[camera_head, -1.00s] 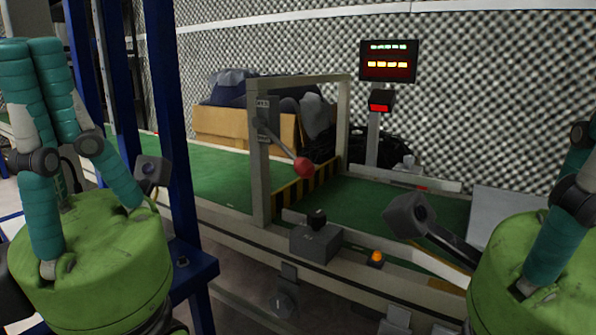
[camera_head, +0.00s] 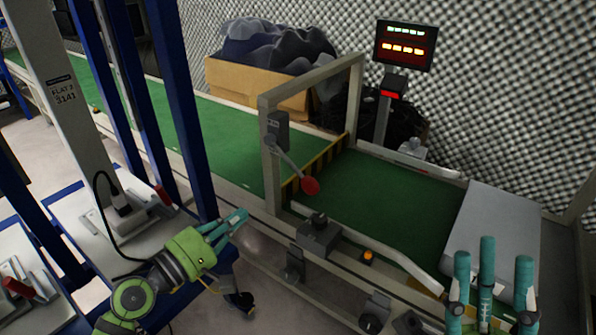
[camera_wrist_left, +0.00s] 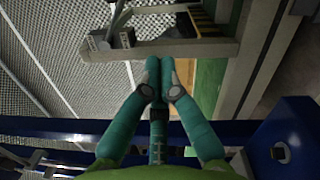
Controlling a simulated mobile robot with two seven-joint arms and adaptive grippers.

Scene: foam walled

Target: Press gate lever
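The gate lever is a grey rod with a red ball knob (camera_head: 310,186). It hangs down to the right from a grey box (camera_head: 276,131) on the near post of the gate frame (camera_head: 268,165). My left gripper (camera_head: 240,218) is lower left of the knob and clear of it, in front of the conveyor's side. Its teal fingers draw together at the tips, with nothing between them; they also show in the left wrist view (camera_wrist_left: 159,68). My right gripper (camera_head: 490,265) is at the lower right, its fingers pointing up, spread and empty.
A control box with a black knob (camera_head: 318,232) and an orange button (camera_head: 368,256) sit on the conveyor's near edge. Blue posts (camera_head: 180,105) stand left of my left gripper. A display (camera_head: 405,46) and a cardboard box (camera_head: 258,88) are behind the green belt (camera_head: 385,200).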

